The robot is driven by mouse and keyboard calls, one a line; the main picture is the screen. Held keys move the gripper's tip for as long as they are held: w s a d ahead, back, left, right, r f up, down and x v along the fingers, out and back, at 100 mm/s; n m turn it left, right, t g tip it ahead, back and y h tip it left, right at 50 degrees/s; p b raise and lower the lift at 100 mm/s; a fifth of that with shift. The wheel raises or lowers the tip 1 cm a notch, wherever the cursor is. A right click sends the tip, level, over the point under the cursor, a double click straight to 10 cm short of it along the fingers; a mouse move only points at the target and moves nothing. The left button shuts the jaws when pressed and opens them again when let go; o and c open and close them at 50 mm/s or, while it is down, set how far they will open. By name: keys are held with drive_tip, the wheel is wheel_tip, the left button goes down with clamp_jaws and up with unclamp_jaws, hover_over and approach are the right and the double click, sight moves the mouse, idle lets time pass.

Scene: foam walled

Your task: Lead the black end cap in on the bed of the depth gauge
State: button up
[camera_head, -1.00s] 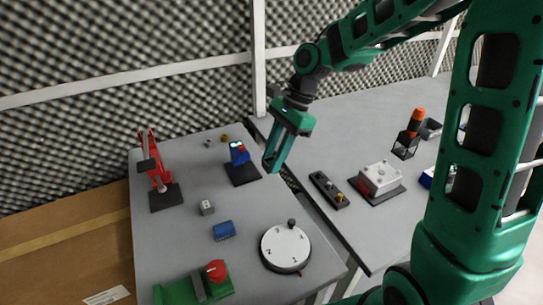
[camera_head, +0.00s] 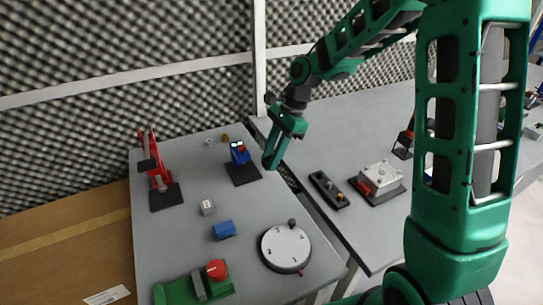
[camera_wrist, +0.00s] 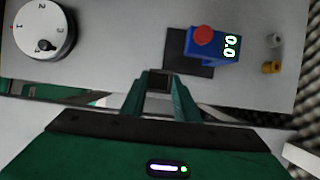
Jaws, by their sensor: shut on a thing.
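The depth gauge is a blue block (camera_head: 238,149) with a red knob and a lit display, on a black plate (camera_head: 243,176). In the wrist view the blue block (camera_wrist: 198,48) shows its red knob and reads 0.0, and the black plate (camera_wrist: 176,62) lies left of it. My gripper (camera_head: 270,164) is just right of the gauge in the head view. In the wrist view my gripper (camera_wrist: 160,80) is shut on a small dark square piece, the black end cap (camera_wrist: 160,83), below the plate's near edge. The head view hides the cap.
A white numbered dial (camera_head: 286,247), a blue block (camera_head: 224,230), a small grey cube (camera_head: 207,207) and a red stand (camera_head: 158,172) share the table. A gap separates it from the right table, with a black strip (camera_head: 328,189) and a grey box (camera_head: 380,178).

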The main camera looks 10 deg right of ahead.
drive_tip(key=shift+w+a+f, duration=0.6)
drive_tip(key=shift+a+f, duration=0.25)
drive_tip(key=shift+f, duration=0.1)
drive_tip(key=shift+w+a+f, duration=0.55)
drive_tip(key=shift+a+f, duration=0.3)
drive_tip(key=shift+f, duration=0.05)
drive_tip(key=o, duration=1.1)
drive_tip(key=shift+r, duration=0.1)
drive_tip(key=v, duration=1)
drive_tip(key=shift+d+r, duration=0.2)
drive_tip(key=shift+r, duration=0.05)
